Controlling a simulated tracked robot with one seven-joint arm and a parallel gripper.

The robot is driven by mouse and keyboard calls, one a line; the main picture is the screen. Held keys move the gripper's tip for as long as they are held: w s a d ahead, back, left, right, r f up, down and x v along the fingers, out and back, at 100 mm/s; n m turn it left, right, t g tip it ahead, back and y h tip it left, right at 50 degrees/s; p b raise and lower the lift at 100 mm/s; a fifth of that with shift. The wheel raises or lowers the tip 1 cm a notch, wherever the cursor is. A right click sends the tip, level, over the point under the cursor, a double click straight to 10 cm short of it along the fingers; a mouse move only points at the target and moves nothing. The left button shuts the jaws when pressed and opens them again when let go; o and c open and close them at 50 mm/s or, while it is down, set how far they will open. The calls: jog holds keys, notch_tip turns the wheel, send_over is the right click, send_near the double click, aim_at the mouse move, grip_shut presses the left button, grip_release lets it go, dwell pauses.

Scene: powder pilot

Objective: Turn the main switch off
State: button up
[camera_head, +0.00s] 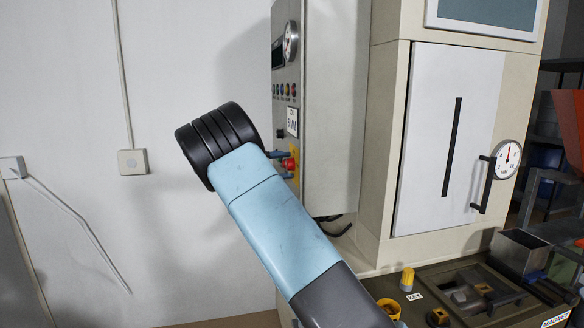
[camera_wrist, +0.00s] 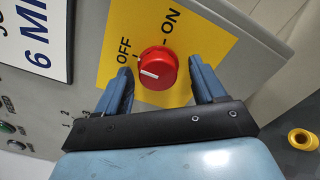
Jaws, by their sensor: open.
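The main switch is a red round knob (camera_wrist: 157,66) on a yellow plate (camera_wrist: 208,45) marked OFF and ON. In the wrist view, a white line on the knob points left, on the OFF side and away from the ON mark. The switch also shows in the head view as a small red knob (camera_head: 290,164) on the cabinet's side panel. My gripper (camera_wrist: 160,70) is open, with one blue finger on each side of the knob. Gaps show between the fingers and the knob. In the head view my gripper (camera_head: 282,165) is partly hidden behind my wrist.
The grey panel (camera_head: 284,100) also carries a dial gauge (camera_head: 290,41), small coloured buttons and a white label (camera_head: 292,121). A pale cabinet door (camera_head: 425,140) with a handle stands to the right. A cluttered bench tray lies below it.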

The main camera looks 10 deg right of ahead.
jog(key=a, duration=1.4)
jog(key=shift+f, duration=0.15)
